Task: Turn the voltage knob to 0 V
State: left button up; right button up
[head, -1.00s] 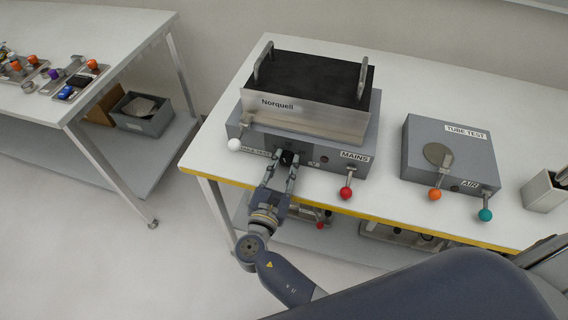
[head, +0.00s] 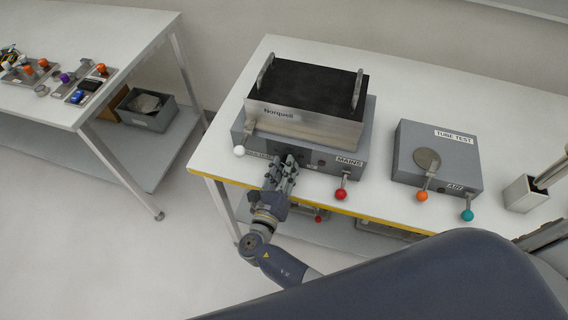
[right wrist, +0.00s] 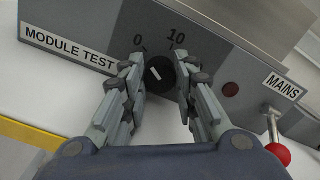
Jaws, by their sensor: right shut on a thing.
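The voltage knob (right wrist: 157,75) is round and black with a short white mark, on the grey front panel of the module test unit (right wrist: 75,25). The mark slants toward the upper left, roughly on the side of the printed 0. A printed 10 stands above the knob to the right. My right gripper (right wrist: 160,88) is shut on the knob, one finger on each side of it. In the head view my right gripper (head: 282,170) is at the unit's front face and hides the knob. My left gripper is not in view.
A red-ball MAINS lever (head: 341,193) stands right of the knob, and a white-ball lever (head: 239,150) left of it. A dark red round part (right wrist: 231,89) is close to the right finger. The tube test box (head: 437,160) sits farther right on the bench.

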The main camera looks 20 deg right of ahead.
jog(key=shift+n, duration=0.5)
jog(key=o, duration=1)
jog(key=shift+o, duration=0.2)
